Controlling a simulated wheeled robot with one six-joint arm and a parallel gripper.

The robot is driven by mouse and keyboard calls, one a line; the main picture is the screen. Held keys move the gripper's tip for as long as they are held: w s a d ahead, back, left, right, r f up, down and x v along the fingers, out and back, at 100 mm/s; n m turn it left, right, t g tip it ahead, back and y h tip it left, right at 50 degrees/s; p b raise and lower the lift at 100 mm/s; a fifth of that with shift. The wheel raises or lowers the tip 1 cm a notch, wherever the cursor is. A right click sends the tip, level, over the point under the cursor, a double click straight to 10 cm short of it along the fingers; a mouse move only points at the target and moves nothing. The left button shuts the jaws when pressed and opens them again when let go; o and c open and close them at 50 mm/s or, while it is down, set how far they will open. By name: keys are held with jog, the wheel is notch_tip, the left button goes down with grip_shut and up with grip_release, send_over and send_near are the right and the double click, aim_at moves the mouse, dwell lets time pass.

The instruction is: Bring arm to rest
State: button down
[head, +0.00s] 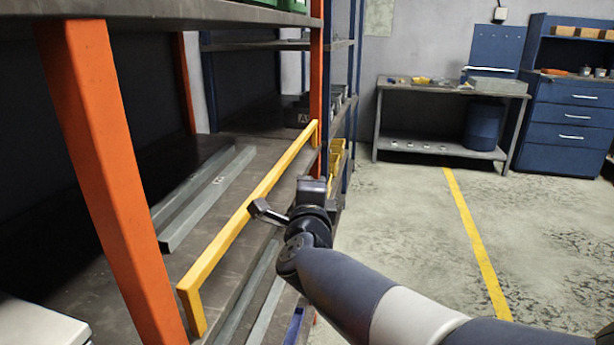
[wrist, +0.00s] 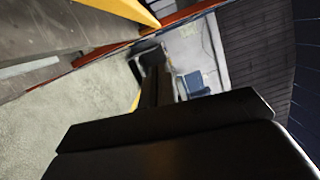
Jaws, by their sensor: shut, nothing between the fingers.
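My arm reaches in from the lower right in the head view. My gripper (head: 262,210) is at its end, in front of the shelf rack by the yellow rail (head: 240,220). Its fingers look closed, with nothing seen between them. In the wrist view my gripper (wrist: 158,85) shows dark and narrow, pointing away over the floor. Whether it touches the rail cannot be told. Galvanized brackets (head: 205,200) lie on the shelf behind the rail, apart from the gripper.
An orange upright (head: 110,180) stands at the left. A workbench (head: 450,90) and blue drawer cabinet (head: 570,125) stand at the back right. The concrete floor (head: 540,220) with a yellow line (head: 475,240) is open right of the rack.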

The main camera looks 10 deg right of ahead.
jog(key=shift+s+a, duration=0.15)
jog(key=shift+s, duration=0.95)
jog(key=shift+w, duration=0.1)
jog(key=w+a, duration=0.2)
jog(key=w, duration=0.9)
jog(key=shift+w+p, duration=0.15)
jog(key=shift+p, duration=0.15)
